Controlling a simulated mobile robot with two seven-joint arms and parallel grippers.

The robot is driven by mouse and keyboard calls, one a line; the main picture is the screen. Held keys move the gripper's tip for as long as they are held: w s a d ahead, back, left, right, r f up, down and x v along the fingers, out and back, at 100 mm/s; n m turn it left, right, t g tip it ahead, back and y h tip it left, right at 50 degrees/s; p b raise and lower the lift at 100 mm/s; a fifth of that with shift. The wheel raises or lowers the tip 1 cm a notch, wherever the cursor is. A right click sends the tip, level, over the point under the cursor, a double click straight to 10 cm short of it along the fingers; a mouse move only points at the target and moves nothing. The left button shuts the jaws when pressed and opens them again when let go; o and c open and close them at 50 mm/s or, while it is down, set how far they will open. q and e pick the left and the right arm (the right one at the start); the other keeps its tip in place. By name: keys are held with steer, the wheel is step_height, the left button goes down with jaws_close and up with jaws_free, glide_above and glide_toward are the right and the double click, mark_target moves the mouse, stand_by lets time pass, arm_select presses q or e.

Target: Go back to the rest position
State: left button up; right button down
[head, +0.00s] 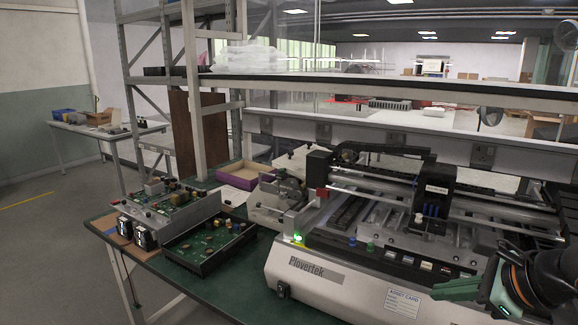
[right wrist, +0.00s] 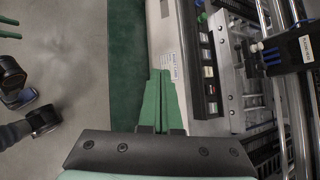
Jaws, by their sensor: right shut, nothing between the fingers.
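My right gripper (head: 462,289) comes in at the lower right of the head view, in front of the machine's front right part. Its green fingers (right wrist: 161,104) point up the right wrist view and are closed together with nothing between them. They hang over the edge between the green tabletop and the machine's light front panel. The Plovertek machine (head: 340,288) is a light-cased unit with rails and a dark carriage. My left gripper does not show in the head view.
The green table (head: 228,284) carries an open circuit-board tray (head: 209,248) and another board unit (head: 168,207) at the left. A purple-edged box (head: 243,175) stands behind them. A shelf (head: 400,90) spans above the machine. The floor at the left (head: 50,250) is clear.

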steer(key=s+a+r+m+y+p, duration=0.1)
steer(key=s+a+m+y+p, duration=0.1)
steer(key=a+m+y, duration=0.4)
steer(key=s+a+m+y+p, duration=0.2)
steer(key=a+m+y, duration=0.1)
steer(key=a+y, duration=0.55)
steer(key=w+d+f+m+t+h+p, duration=0.1)
steer(key=d+f+m+t+h+p, duration=0.3)
steer(key=m, duration=0.9)
steer(key=w+d+f+m+t+h+b, duration=0.1)
steer(key=d+f+m+t+h, duration=0.3)
steer(key=f+m+h, duration=0.7)
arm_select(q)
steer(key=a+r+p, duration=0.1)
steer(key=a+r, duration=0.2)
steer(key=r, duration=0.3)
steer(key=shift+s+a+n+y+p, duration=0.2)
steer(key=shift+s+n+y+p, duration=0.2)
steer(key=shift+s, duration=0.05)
arm_select(e)
steer(key=s+a+f+m+g+h, duration=0.1)
steer(key=s+a+f+m+g, duration=0.1)
steer(key=s+f+m+g, duration=0.5)
steer(key=s+f+m, duration=0.5)
steer(key=s+f, duration=0.3)
steer(key=f, duration=0.1)
steer(key=shift+a, duration=0.15)
